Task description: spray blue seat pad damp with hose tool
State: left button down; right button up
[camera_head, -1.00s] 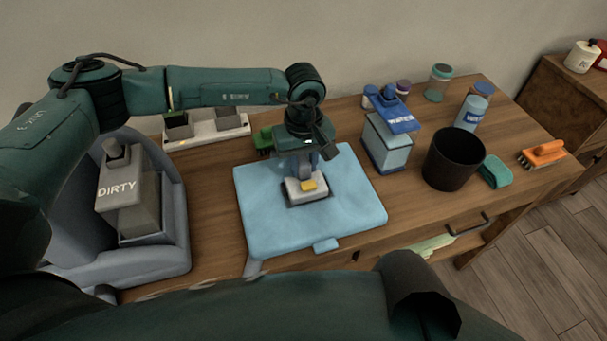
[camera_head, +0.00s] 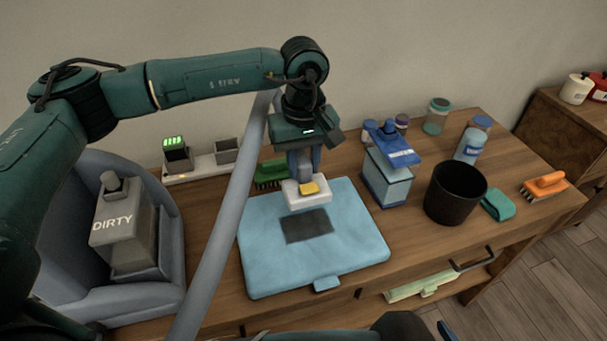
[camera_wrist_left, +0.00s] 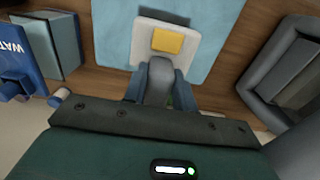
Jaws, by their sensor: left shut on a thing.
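My left gripper (camera_head: 304,178) is shut on the hose tool, a white head (camera_head: 307,197) with a yellow top piece. The tool is also in the left wrist view (camera_wrist_left: 185,25), its grey neck between the fingers. The blue seat pad (camera_head: 355,250) lies flat on the wooden table. The tool hangs a little above the pad, clear of it. A dark rectangular patch (camera_head: 307,227) shows on the pad just below the tool. A long grey tube (camera_head: 222,225) slants from beside my gripper down to the lower left.
A grey tank marked DIRTY (camera_head: 126,232) is at the left. A dock with a green-lit block (camera_head: 176,156) and a green brush (camera_head: 270,173) are behind. A water container (camera_head: 387,178), black bin (camera_head: 455,195), green sponge (camera_head: 498,204) and orange brush (camera_head: 544,185) stand right.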

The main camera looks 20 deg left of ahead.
aim_at(304, 161)
pick_arm(q)
jog(key=c, duration=1.6)
grip_release()
jog(key=shift+c, duration=0.2)
jog(key=c, duration=0.4)
jog(key=shift+o, duration=0.2)
jog(key=shift+r+p, duration=2.15)
jog(key=shift+r, duration=2.4)
